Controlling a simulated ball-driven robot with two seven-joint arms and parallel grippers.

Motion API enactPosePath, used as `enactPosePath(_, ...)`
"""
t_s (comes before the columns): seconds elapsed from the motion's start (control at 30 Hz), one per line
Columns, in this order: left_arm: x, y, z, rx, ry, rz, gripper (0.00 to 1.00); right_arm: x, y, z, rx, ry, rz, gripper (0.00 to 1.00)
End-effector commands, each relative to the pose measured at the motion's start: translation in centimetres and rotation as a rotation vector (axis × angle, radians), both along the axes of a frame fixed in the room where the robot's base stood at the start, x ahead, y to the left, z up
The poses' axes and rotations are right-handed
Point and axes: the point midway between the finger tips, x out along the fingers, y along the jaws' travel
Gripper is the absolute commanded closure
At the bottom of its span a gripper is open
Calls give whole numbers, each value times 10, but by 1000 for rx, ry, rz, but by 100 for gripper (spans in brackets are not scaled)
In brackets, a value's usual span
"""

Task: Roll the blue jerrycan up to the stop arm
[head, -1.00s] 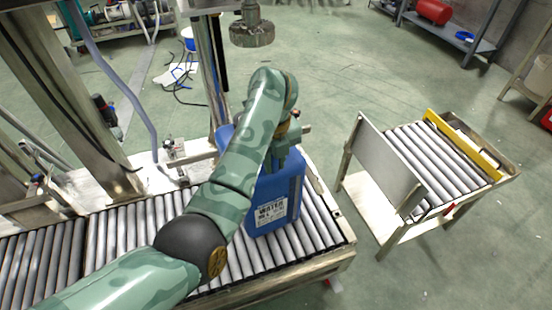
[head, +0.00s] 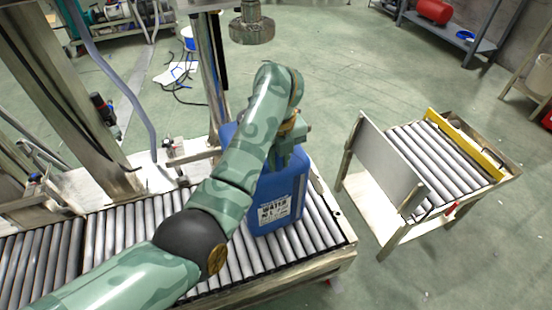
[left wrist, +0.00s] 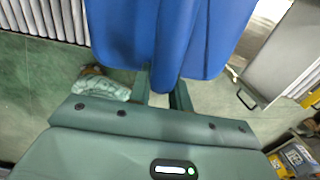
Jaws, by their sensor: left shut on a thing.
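The blue jerrycan (head: 280,205) stands upright on the roller conveyor (head: 120,245), near its right end. Its white label reading WATER faces the front. My left gripper (head: 292,138) is at the top of the jerrycan and is shut on it; my arm hides much of the can's upper left and the exact hold. In the left wrist view the jerrycan (left wrist: 170,35) fills the top middle, with the gripper fingers (left wrist: 162,98) against its near side. A metal bracket with a bar (head: 178,152), possibly the stop arm, sits behind the rollers. My right gripper does not show.
A metal post (head: 207,80) rises behind the conveyor. Beyond the conveyor's right end, across a floor gap, stands a separate roller cart (head: 440,160) with an upright grey panel (head: 383,165) and a yellow rail (head: 465,145). A round metal head (head: 252,30) hangs above.

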Motion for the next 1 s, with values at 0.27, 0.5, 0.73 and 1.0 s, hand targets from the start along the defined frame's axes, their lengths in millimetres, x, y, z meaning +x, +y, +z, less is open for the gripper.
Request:
enactPosePath(0.27,0,-5,-7,1,13,-28,100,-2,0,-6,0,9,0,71)
enactPosePath(0.5,2,-8,-8,4,12,-49,100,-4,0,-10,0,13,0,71)
enactPosePath(0.73,2,-9,-7,3,13,-54,100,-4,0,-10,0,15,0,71)
enactPosePath(1.0,2,-9,-7,3,13,-53,72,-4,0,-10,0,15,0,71)
